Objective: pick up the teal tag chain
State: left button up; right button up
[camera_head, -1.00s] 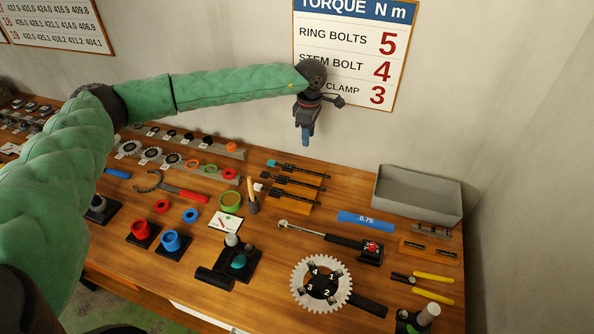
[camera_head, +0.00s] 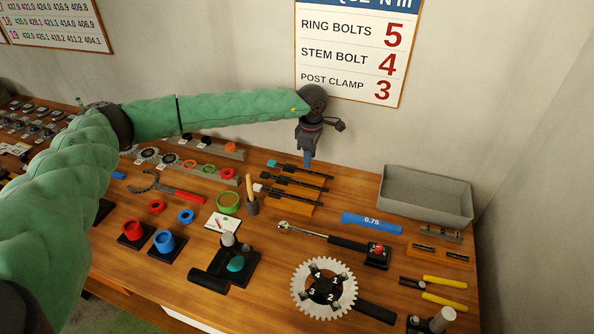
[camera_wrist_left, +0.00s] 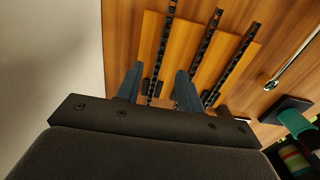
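The teal tag chain (camera_head: 303,171) is a dark chain with a teal tag at its left end. It lies at the back of a wooden rack, nearest the wall. My left gripper (camera_head: 308,160) points down just above this chain in the head view; contact cannot be told. In the left wrist view its two blue fingers (camera_wrist_left: 159,90) are apart, with the chain nearest the wall (camera_wrist_left: 165,45) running between their lines. The tags are hidden there. My right gripper is not in view.
The wooden rack (camera_head: 288,208) holds the chains. A blue 0.75 tool (camera_head: 371,223) and a grey bin (camera_head: 427,197) are to the right. The wall is close behind.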

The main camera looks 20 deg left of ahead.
aim_at(310, 171)
pick_arm(q)
jog(key=shift+d+f, duration=0.1)
jog(key=shift+f, duration=2.3)
grip_shut()
jog(key=shift+r, duration=0.15)
